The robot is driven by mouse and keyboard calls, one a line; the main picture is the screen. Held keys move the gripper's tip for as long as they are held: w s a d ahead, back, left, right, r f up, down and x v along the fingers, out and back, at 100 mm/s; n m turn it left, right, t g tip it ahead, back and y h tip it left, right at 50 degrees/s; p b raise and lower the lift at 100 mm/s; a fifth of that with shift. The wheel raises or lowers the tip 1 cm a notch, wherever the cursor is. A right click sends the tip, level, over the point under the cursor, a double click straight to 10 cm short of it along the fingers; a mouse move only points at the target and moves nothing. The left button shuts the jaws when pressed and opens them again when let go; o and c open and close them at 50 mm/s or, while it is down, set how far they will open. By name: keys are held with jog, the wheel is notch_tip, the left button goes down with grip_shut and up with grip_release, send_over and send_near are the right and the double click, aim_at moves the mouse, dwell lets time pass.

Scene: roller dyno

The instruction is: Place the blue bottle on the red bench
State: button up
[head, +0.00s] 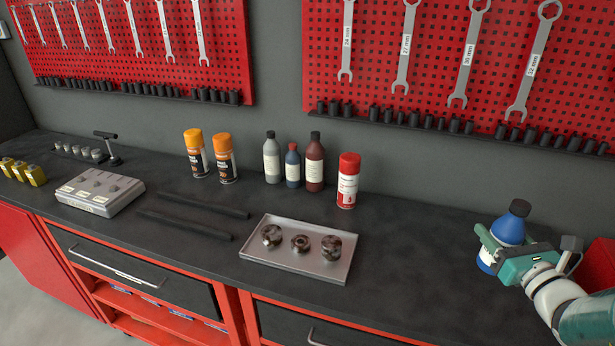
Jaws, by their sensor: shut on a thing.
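The blue bottle (509,230), with a dark cap and a white label, is at the right of the head view. My gripper (493,251) is shut on its body, with green fingers around it. The bottle is nearly upright, tilted slightly. I cannot tell whether its base touches the bench top or hangs just above it; my gripper hides part of its lower side.
A metal tray (259,262) with three metal parts lies mid-bench. Spray cans (224,160) and small bottles (272,158) stand along the back. Two dark bars (184,224) and a grey box (100,192) are left. The top between tray and gripper is clear. Red tool panels hang behind.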

jog(key=shift+w+a, duration=0.15)
jog(key=shift+w, duration=0.3)
jog(key=shift+s+r, duration=0.1)
jog(key=shift+s, duration=0.3)
jog(key=shift+w+d+f, duration=0.15)
jog(key=shift+d+f, duration=0.05)
jog(key=shift+d, duration=0.1)
jog(key=shift+s+d+f, duration=0.3)
jog(key=shift+d+f, duration=1.8)
jog(key=shift+d, duration=0.1)
jog(key=shift+s+d+f, duration=0.35)
jog(key=shift+d+f, duration=1.8)
jog(key=shift+d, duration=0.1)
jog(key=shift+s+d+f, duration=0.3)
jog(key=shift+d+f, duration=1.8)
jog(key=shift+d, duration=0.1)
jog(key=shift+f, duration=0.2)
jog(key=o, duration=1.3)
